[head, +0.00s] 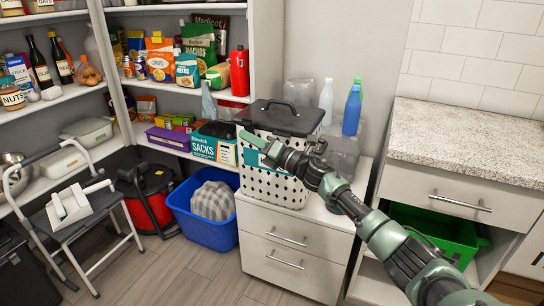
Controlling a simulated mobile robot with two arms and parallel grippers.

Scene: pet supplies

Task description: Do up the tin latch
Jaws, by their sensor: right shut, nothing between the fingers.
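A white tin with black dots (272,189) stands on the drawer cabinet in the middle of the view. Its black lid (285,118), with a handle on top, sits over the tin. I cannot tell whether the lid is fully down. My right gripper (244,136) is shut and empty, in front of the tin's upper front just below the lid's edge. The latch cannot be made out; the gripper and wrist cover part of that side. A teal label (251,158) shows below the gripper. My left gripper is not in view.
Behind the tin stand a clear container, a white bottle (326,101) and a blue bottle (352,108). Packed shelves are at the left and back. A blue basket (208,232) and a step stool (75,214) stand on the floor. The granite counter (470,143) at right is clear.

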